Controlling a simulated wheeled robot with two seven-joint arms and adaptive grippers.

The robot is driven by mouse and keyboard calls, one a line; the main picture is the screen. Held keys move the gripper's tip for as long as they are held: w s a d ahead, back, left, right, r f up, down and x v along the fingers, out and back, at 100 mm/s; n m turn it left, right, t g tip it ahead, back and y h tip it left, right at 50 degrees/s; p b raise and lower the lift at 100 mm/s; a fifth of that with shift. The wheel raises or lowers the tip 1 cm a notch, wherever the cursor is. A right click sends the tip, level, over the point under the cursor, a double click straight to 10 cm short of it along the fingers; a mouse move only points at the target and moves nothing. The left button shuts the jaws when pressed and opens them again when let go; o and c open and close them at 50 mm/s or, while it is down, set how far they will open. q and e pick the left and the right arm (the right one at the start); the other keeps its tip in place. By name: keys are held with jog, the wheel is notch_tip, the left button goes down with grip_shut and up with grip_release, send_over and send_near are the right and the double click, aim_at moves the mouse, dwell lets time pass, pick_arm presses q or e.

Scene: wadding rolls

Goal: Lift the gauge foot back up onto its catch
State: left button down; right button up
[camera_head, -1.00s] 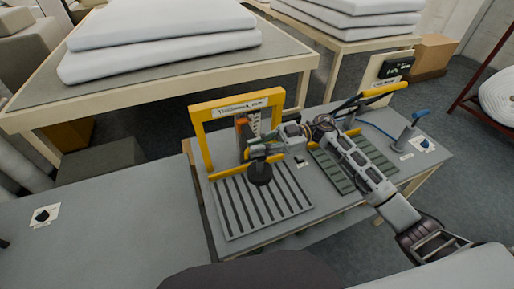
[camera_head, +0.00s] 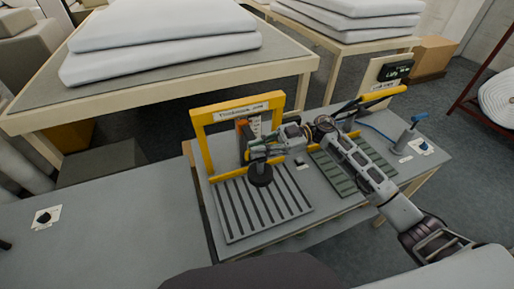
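The thickness gauge is a yellow frame (camera_head: 203,140) standing at the back of a grey slatted plate (camera_head: 262,208). Its dark round foot (camera_head: 260,176) hangs on a short stem just above or on the plate's rear part; I cannot tell if it touches. My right gripper (camera_head: 256,151) reaches in from the right and is at the stem, just above the foot. Its fingers are small here and overlap the stem, so their closure is unclear. An orange piece (camera_head: 241,127) and a pale scale show behind it; the catch cannot be made out. My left gripper is not in view.
A second green slatted plate (camera_head: 334,172) lies to the right under my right arm. A yellow-handled lever (camera_head: 383,93), a sign with a dark display (camera_head: 396,70) and a blue-topped post (camera_head: 407,135) stand beyond. The table at left is mostly clear.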

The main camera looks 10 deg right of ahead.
jog(key=shift+o, duration=0.3)
jog(key=shift+w+d+r, duration=0.45)
jog(key=shift+d, duration=0.3)
jog(key=shift+o, duration=0.5)
jog(key=shift+w+d+f, duration=0.1)
jog(key=shift+w+d, duration=0.2)
jog(key=shift+w, duration=0.15)
jog(key=d, duration=0.9)
jog(key=shift+w+d+f, duration=0.2)
jog(key=shift+w+f, duration=0.05)
jog(key=shift+f, duration=0.1)
